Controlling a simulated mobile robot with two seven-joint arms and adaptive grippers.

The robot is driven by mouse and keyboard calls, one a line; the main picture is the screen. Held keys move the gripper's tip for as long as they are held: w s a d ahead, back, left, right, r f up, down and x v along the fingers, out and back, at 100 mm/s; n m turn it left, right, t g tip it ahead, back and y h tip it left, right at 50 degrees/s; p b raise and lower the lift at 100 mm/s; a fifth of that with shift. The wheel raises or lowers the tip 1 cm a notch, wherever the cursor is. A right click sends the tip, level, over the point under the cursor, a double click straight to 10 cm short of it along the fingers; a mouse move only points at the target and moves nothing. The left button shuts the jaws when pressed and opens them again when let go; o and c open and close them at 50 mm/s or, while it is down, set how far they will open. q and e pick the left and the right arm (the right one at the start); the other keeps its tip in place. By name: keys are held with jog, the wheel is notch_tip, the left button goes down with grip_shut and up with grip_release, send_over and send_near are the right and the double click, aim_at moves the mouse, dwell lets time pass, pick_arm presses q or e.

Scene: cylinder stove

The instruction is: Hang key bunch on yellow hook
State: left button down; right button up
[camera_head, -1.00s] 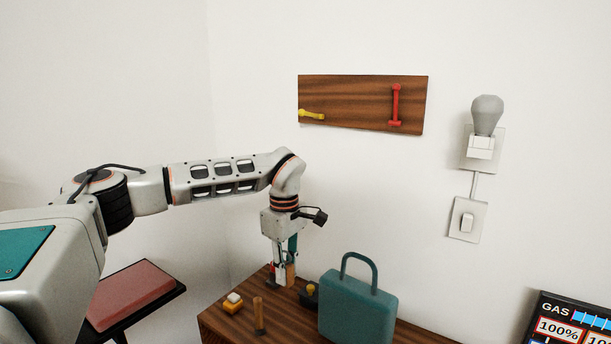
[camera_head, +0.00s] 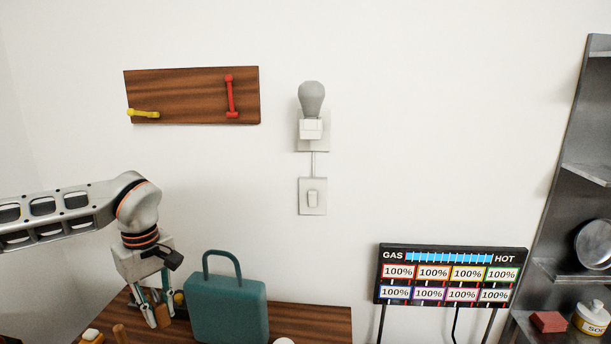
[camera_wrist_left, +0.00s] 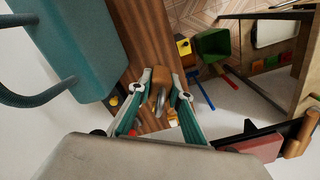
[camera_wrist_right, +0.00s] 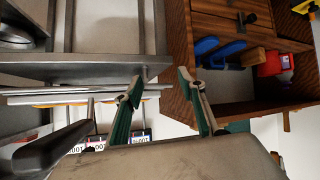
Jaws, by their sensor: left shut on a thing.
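The yellow hook (camera_head: 144,113) sticks out at the lower left of the wooden wall board (camera_head: 185,92). My left gripper (camera_head: 155,309) is below it, low over the wooden table beside the teal case. In the left wrist view, my left gripper (camera_wrist_left: 160,84) is shut on the key bunch (camera_wrist_left: 159,79), of which a brown tag and a silver metal part show between the fingers. My right gripper (camera_wrist_right: 161,82) shows only in its wrist view, open and with nothing between its fingertips.
A red hook (camera_head: 231,98) is on the same board. The teal case (camera_head: 228,310) stands right of my left gripper on the table (camera_head: 320,322). A bulb and switch (camera_head: 312,197) are on the wall. The right wrist view shows a wooden cabinet (camera_wrist_right: 179,40) close to my right fingers.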

pick_arm(q)
jog(key=s+d+f+m, duration=0.3)
jog(key=s+d+m, duration=0.4)
jog(key=s+m, duration=0.2)
jog(key=shift+s+d+m, duration=0.15)
jog(key=shift+d+m, duration=0.1)
jog(key=shift+m, duration=0.55)
jog(key=w+a+n, duration=0.2)
jog(key=n, duration=0.1)
jog(key=w+a+r+n, duration=0.1)
jog(key=w+a+n, duration=0.1)
jog(key=w+n, duration=0.1)
jog(key=w+a+r+n, duration=0.1)
jog(key=w+a+n, duration=0.1)
jog(key=w, duration=0.1)
jog(key=shift+a+r+n, duration=0.15)
jog(key=shift+r+n, duration=0.05)
jog(key=shift+n, duration=0.2)
jog(key=w+a+r+n, duration=0.2)
jog(key=w+a+n, duration=0.3)
jog(key=n, duration=0.3)
jog(key=shift+a+r, duration=0.4)
jog(key=shift+a, duration=0.3)
jog(key=shift+w, duration=0.1)
notch_tip(320, 180, down, 16)
jog(key=shift+f+b, duration=0.25)
jog(key=shift+b, duration=0.05)
jog(key=shift+f+p, duration=0.45)
jog(key=shift+f, duration=1.1)
jog(key=shift+f, duration=0.25)
